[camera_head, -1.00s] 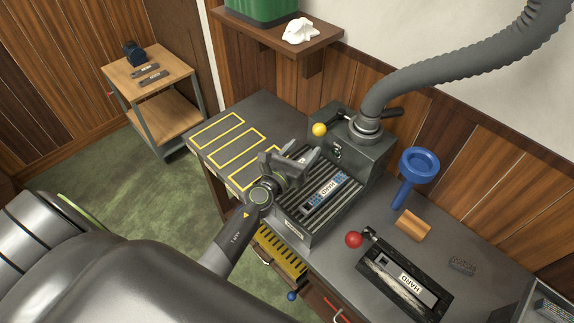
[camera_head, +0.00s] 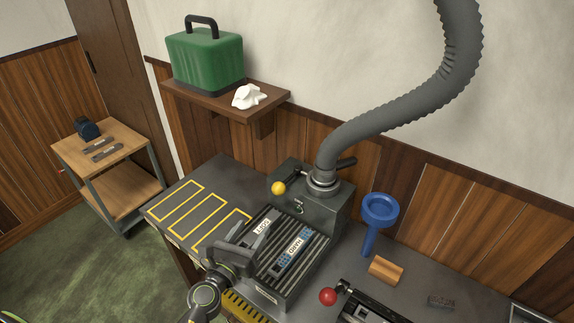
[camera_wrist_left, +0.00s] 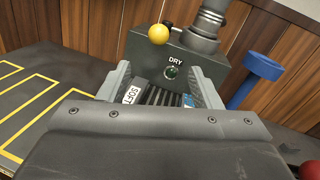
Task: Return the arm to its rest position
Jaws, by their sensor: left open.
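My left gripper (camera_head: 262,241) is at the front left of the ribbed bed of a dark dryer (camera_head: 331,203), above or beside it. Its two grey fingers stand apart in the left wrist view (camera_wrist_left: 161,88), with nothing held between them. Past the fingers, a bar labelled SOFT (camera_head: 262,226) and a bluish bar labelled HARD (camera_head: 295,246) lie on the ribbed bed. The SOFT bar also shows between the fingers in the wrist view (camera_wrist_left: 133,94). The dryer face reads DRY there. My right gripper is not in view.
A yellow-knobbed lever (camera_head: 279,188) and grey hose (camera_head: 345,135) top the dryer. Yellow-outlined slots (camera_head: 180,203) at left are empty. A shelf (camera_head: 215,97) holds a green case.

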